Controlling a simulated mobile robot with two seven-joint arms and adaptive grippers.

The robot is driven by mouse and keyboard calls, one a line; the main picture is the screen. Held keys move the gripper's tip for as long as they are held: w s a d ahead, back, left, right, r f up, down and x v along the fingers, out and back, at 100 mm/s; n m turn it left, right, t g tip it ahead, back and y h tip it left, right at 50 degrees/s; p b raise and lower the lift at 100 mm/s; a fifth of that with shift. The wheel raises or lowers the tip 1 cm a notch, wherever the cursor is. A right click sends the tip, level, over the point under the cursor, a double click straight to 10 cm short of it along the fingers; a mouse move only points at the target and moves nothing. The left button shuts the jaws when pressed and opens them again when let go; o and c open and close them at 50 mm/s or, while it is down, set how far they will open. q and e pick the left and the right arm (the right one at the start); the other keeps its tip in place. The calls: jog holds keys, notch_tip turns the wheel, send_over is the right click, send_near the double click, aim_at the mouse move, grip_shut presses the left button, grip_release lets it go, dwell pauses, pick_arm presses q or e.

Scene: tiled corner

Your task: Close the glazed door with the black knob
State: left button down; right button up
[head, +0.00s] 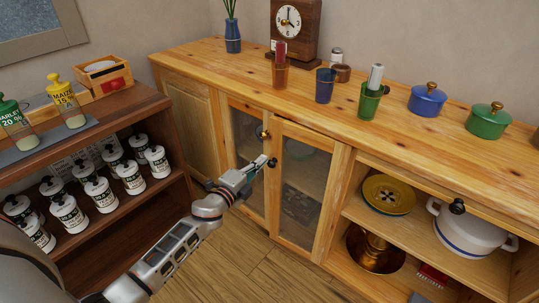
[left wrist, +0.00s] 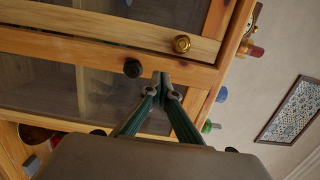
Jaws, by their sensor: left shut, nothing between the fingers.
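The glazed door with the black knob (head: 301,188) is the right one of a middle pair in the wooden cabinet. It seems to stand slightly proud of its neighbour; the exact gap is hard to tell. My right gripper is out of view.
A dark shelf unit (head: 150,100) with several white jars stands left. The cabinet top (head: 330,122) holds a clock, cups and pots. Bare floor (head: 255,270) lies before the doors.

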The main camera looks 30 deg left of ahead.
aim_at(274, 149)
pick_arm(q)
jog(key=w, duration=0.4)
jog(key=shift+w+d+f+b, duration=0.1)
jog(key=shift+d+b, duration=0.15)
jog(key=shift+b, duration=0.1)
jog(key=shift+w, duration=0.3)
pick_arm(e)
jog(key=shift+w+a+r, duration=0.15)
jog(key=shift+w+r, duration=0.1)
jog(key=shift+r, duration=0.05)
